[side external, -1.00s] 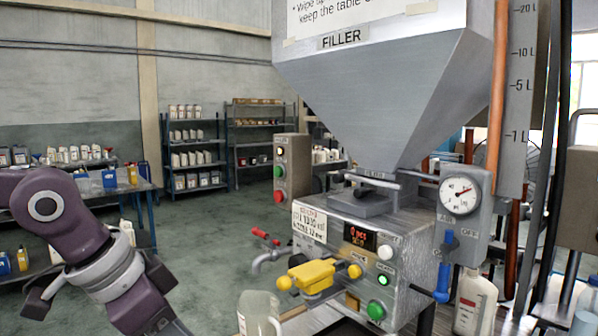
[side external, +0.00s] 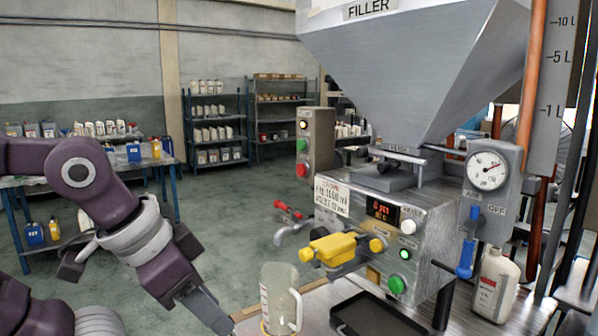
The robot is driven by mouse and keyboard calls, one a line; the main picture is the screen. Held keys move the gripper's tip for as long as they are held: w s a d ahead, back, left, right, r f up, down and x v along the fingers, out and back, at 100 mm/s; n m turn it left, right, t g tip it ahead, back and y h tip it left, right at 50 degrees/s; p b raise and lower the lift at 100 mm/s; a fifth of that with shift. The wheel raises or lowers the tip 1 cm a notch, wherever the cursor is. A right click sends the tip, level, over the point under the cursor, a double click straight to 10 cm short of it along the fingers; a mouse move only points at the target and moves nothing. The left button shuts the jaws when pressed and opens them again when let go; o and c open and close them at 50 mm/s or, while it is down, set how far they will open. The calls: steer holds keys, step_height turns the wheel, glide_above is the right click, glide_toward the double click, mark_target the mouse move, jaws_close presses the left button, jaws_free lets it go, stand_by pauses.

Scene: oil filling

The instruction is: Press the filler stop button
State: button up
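The filler (side external: 410,75) is a grey hopper above a metal control box (side external: 350,215). The box front carries a small red-digit display (side external: 382,211), a white button (side external: 407,226), a lit green lamp or button (side external: 404,254) and a larger green button (side external: 397,285). Their small labels are unreadable. A separate grey box (side external: 318,150) behind has a red button (side external: 302,170) and a green one (side external: 302,145). I cannot tell which is the filler stop button. My gripper (side external: 222,322) points down at lower left, apart from all buttons; its finger opening is unclear.
A clear jug (side external: 280,290) stands between my gripper and the filler. A dark tray (side external: 345,318) lies below the yellow valve handle (side external: 333,249). A white bottle (side external: 495,285) stands at right, near the blue lever (side external: 466,255) and gauge (side external: 487,170).

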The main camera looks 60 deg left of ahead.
steer(key=w+r, duration=0.1)
steer(key=w+a+r+n, duration=0.1)
steer(key=shift+w+r+n, duration=0.3)
steer(key=shift+w, duration=0.05)
steer(key=c, duration=0.7)
steer(key=w+a+r+n+y, duration=0.1)
steer(key=w+a+r+n, duration=0.4)
steer(key=w, duration=0.4)
step_height(320, 180, up, 2)
steer(key=shift+a+r, duration=0.25)
steer(key=shift+a, duration=0.35)
steer(key=w+a+r+n+y, duration=0.1)
steer(key=w+a+r+n, duration=0.2)
steer(key=w+a+n, duration=0.2)
steer(key=w+a+r+n+y, duration=0.2)
steer(key=w+a+r+n, duration=0.2)
steer(key=a, duration=0.7)
steer(key=w+n, duration=0.1)
steer(key=w, duration=0.1)
steer(key=shift+w+a+r, duration=0.3)
steer(key=shift+w+a, duration=0.05)
